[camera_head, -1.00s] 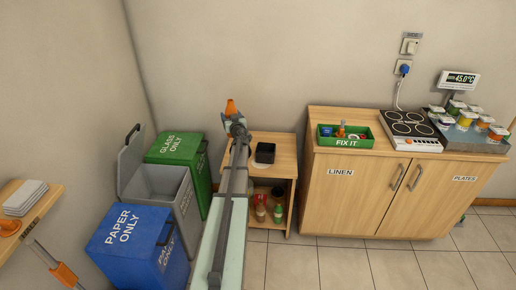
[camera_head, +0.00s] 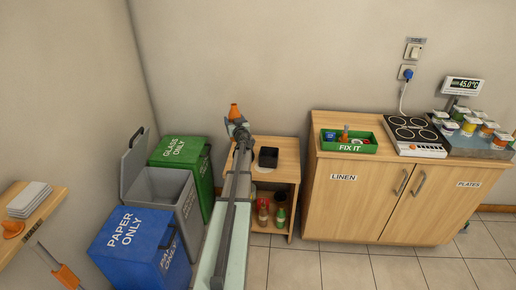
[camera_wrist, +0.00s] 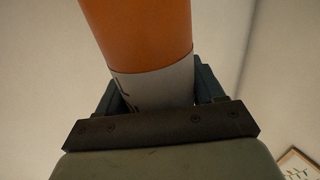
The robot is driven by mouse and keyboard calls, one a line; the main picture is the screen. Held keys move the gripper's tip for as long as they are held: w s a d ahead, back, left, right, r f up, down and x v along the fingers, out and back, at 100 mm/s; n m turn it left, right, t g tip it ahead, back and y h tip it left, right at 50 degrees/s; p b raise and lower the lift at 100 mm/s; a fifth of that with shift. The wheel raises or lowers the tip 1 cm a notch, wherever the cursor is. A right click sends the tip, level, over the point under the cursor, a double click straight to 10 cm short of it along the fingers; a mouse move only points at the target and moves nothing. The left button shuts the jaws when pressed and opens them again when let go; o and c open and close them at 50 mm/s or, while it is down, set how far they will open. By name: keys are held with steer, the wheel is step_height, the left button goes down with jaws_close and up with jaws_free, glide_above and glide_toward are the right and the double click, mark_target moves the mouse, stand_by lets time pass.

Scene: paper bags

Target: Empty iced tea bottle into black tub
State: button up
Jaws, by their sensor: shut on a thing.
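My gripper (camera_head: 236,124) is shut on an orange bottle (camera_head: 234,111), which I take for the iced tea bottle. The bottle stands up above the jaws with its narrow end on top, close to upright. In the wrist view its orange body (camera_wrist: 140,35) and pale label (camera_wrist: 155,85) fill the space between the fingers; most of the label's print is hidden. The black tub (camera_head: 261,163) sits on top of the small wooden shelf unit (camera_head: 287,171), right of and below the bottle in the head view. I cannot see into it clearly.
Several bottles (camera_head: 280,215) stand on the unit's lower shelf. Left of my arm are a green glass bin (camera_head: 180,150), an open grey bin (camera_head: 185,190) and a blue paper bin (camera_head: 130,235). A cabinet (camera_head: 380,200) with a green tray (camera_head: 365,147) and hotplate (camera_head: 415,137) stands right.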

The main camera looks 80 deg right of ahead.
steer(key=s+a+f+m+g+h, duration=0.1)
steer(key=s+a+f+g, duration=0.15)
steer(key=s, duration=0.65)
steer(key=s+a+f+m+g, duration=0.1)
steer(key=s+f, duration=0.3)
steer(key=s, duration=0.4)
steer(key=a+n+t+y, duration=0.1)
steer(key=a+n+t, duration=0.1)
steer(key=a, duration=0.5)
steer(key=shift+w+r+t, duration=0.25)
steer(key=shift+w+t, duration=0.1)
steer(key=shift+t, duration=0.4)
steer(key=shift+w+a+r, duration=0.1)
